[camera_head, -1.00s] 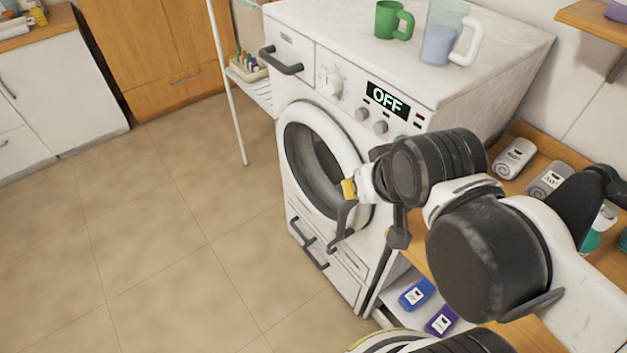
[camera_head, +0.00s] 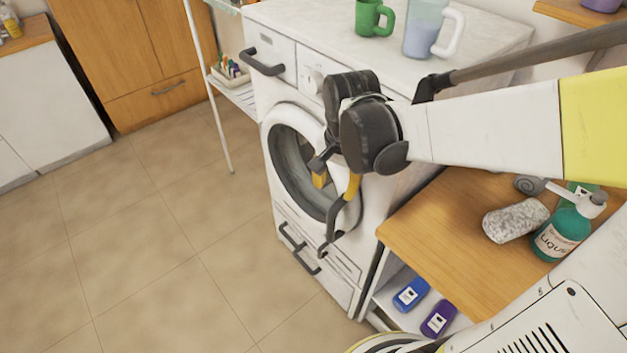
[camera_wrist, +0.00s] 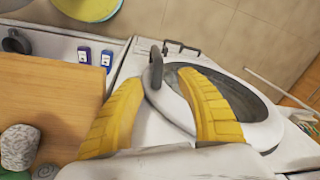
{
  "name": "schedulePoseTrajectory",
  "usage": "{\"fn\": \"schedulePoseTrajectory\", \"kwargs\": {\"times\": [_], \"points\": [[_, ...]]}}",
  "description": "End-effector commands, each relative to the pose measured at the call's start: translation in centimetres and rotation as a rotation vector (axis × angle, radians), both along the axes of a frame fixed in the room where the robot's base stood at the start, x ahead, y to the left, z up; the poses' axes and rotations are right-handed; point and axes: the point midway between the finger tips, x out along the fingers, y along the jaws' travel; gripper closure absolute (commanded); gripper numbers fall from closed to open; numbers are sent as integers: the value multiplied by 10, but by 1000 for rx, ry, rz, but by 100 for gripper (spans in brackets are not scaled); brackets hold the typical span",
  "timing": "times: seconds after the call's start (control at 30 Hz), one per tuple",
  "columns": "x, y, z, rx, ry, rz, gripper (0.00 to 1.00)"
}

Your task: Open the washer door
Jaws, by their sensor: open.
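The white washer (camera_head: 350,262) has a round door (camera_head: 276,165) with dark glass, which looks shut against its front. A dark curved door handle (camera_head: 336,228) stands out at the door's lower right. My gripper (camera_head: 334,188) is open in front of the door's right side, its yellow fingers just above the handle. In the wrist view, the handle (camera_wrist: 156,68) shows between the two fingertips of my gripper (camera_wrist: 160,86), near the left one. The fingers overlap part of the door in that view. I cannot tell whether either finger touches the handle.
A wooden-topped counter (camera_head: 440,235) with bottles stands right of the washer. Blue (camera_head: 411,294) and purple (camera_head: 438,318) bottles lie on its lower shelf. A green mug (camera_head: 372,18) and a pitcher (camera_head: 424,35) stand on the washer. The floor (camera_head: 150,225) to the left is clear.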

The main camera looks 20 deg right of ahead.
Motion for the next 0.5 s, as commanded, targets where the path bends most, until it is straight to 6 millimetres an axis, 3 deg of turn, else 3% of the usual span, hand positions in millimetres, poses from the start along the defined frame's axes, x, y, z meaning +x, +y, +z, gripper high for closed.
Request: {"fn": "schedulePoseTrajectory", "kwargs": {"times": [0.1,0.5], "points": [[13,-3,-29,14,76,-121,56],[18,-5,-77,21,141,-230,56]]}}
